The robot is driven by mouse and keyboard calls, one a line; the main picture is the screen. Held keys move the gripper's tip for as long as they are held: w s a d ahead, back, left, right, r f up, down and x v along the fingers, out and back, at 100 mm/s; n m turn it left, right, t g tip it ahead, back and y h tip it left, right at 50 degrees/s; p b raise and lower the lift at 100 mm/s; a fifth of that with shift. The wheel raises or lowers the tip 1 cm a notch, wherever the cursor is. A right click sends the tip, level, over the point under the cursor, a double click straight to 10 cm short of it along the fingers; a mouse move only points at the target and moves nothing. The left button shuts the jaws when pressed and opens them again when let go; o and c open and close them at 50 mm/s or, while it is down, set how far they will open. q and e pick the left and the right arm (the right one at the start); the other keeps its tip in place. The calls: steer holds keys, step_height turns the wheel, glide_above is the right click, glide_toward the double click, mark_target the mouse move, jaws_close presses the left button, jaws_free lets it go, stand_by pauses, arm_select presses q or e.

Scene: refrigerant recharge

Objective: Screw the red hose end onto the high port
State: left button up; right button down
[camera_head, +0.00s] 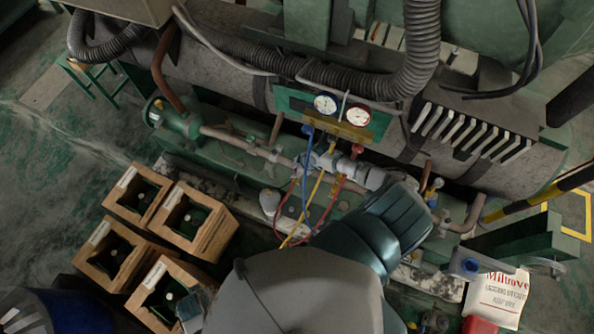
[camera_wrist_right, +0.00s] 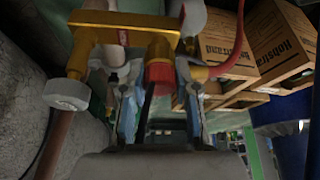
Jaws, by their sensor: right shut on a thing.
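My right gripper (camera_wrist_right: 160,95) is shut, with its two fingers on either side of a red ribbed hose end (camera_wrist_right: 158,74). The red piece sits right under a brass fitting (camera_wrist_right: 158,46) in the right wrist view. I cannot tell whether it is threaded on or only touching, or which fitting is the high port. In the head view my right arm hides the fingertips. A red hose (camera_wrist_right: 236,52) curves away at the right of the brass parts. In the head view a red hose (camera_head: 337,190) hangs below the gauges.
A blue gauge (camera_head: 325,103) and a red gauge (camera_head: 358,115) sit on a green panel. Blue (camera_head: 305,180) and yellow (camera_head: 314,195) hoses hang close to my arm. Several wooden crates (camera_head: 105,250) stand on the floor at left. Pipes and machinery crowd the work area.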

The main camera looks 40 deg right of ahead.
steer(key=shift+s+f, duration=0.15)
steer(key=shift+s, duration=0.1)
steer(key=shift+m+p, duration=0.3)
steer(key=shift+p, duration=0.25)
steer(key=shift+m+h+p, duration=0.6)
steer(key=shift+m+p, duration=0.6)
steer(key=shift+p, duration=0.2)
steer(key=shift+m, duration=0.3)
steer(key=shift+f, duration=0.1)
steer(key=shift+p, duration=0.3)
steer(key=c, duration=0.8)
jaws_free()
steer(key=shift+w+t, duration=0.15)
steer(key=shift+t, duration=0.15)
